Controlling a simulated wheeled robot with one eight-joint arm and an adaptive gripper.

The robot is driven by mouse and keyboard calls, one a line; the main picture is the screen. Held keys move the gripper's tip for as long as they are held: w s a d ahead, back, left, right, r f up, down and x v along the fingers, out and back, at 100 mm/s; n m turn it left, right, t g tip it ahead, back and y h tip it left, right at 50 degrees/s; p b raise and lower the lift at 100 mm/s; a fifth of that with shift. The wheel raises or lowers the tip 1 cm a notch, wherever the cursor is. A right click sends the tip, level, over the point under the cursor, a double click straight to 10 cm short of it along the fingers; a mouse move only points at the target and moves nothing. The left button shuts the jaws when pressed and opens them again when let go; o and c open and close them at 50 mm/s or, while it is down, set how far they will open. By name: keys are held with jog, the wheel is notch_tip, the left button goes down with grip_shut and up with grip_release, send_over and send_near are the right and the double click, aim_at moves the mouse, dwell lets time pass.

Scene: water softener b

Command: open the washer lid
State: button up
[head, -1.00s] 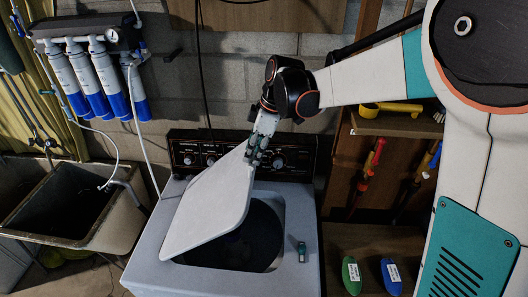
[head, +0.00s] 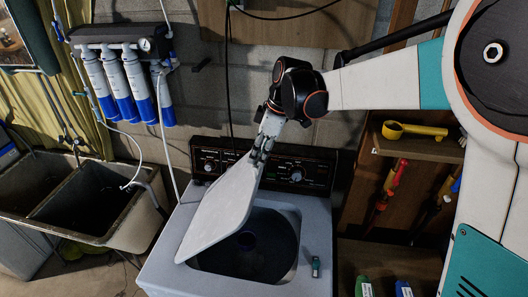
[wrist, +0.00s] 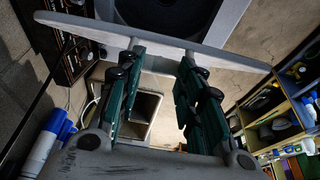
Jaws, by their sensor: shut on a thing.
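The washer (head: 318,225) stands at the centre of the head view, with a dark control panel at its back. Its pale grey lid (head: 215,210) is raised and tilted over the round tub opening, and part of the dark tub shows. My gripper (head: 262,148) is at the lid's upper edge, near the control panel, and is shut on the lid. In the wrist view, the lid (wrist: 150,36) runs across the top, at the tips of my green-padded fingers (wrist: 160,58). The fingers are spaced apart there, and their exact contact with the lid is hard to make out.
A double sink (head: 100,205) stands left of the washer. Water filters (head: 125,85) and hoses hang on the wall above. A shelf unit with a yellow tool (head: 412,130) and bottles stands at the right. A small dark item (head: 316,266) lies on the washer's right rim.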

jog(key=shift+s+a, duration=0.1)
jog(key=shift+a, duration=0.3)
jog(key=w+a+r+p, duration=0.2)
jog(key=a+r, duration=0.4)
jog(key=a, duration=0.6)
jog(key=shift+p, duration=0.6)
jog(key=shift+w+a+r, duration=0.1)
jog(key=w+a+r+p, duration=0.2)
jog(key=a, duration=1.1)
jog(key=shift+w+a+r, duration=0.2)
jog(key=shift+w+a, duration=0.1)
jog(key=shift+w, duration=0.05)
dwell(0.5)
